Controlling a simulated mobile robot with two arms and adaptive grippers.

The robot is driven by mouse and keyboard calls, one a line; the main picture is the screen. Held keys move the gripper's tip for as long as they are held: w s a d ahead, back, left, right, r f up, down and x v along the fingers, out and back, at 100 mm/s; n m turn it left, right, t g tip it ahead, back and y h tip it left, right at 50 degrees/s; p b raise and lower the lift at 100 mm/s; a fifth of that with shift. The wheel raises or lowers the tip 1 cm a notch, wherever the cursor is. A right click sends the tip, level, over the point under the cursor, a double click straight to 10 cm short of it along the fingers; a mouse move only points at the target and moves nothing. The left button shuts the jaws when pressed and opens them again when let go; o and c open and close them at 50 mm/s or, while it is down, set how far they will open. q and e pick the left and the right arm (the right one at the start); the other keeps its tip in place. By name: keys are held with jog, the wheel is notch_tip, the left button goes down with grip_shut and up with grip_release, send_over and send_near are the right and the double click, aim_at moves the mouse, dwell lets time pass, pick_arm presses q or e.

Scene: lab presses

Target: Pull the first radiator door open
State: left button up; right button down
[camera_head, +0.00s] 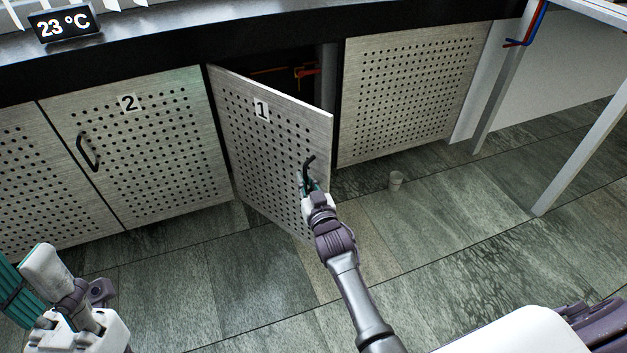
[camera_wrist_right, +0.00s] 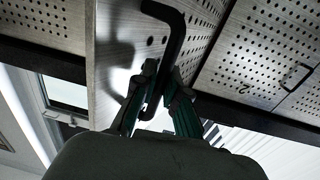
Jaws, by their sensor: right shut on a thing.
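The radiator door marked 1 (camera_head: 270,140) is a perforated light wood-grain panel. It stands partly open, swung out from its left edge, with a dark gap behind its right side. Its black handle (camera_head: 309,165) is near the right edge. My right gripper (camera_head: 310,185) is at that handle, and in the right wrist view its teal fingers (camera_wrist_right: 160,100) are shut on the black handle (camera_wrist_right: 172,50). My left gripper (camera_head: 75,300) is at the lower left, away from the doors; its fingertips are not clear.
Door 2 (camera_head: 140,145) is closed to the left, with its own black handle (camera_head: 87,152). Another perforated panel (camera_head: 410,95) is to the right. A table with grey legs (camera_head: 505,80) is at the right. Floor in front is mostly clear.

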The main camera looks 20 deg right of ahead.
jog(key=shift+a+r, duration=0.15)
jog(key=c, duration=1.2)
grip_release()
jog(key=shift+w+a, duration=0.1)
jog(key=shift+s, duration=0.2)
jog(key=s, duration=1.1)
jog(key=shift+s, duration=0.3)
jog(key=shift+a, duration=0.1)
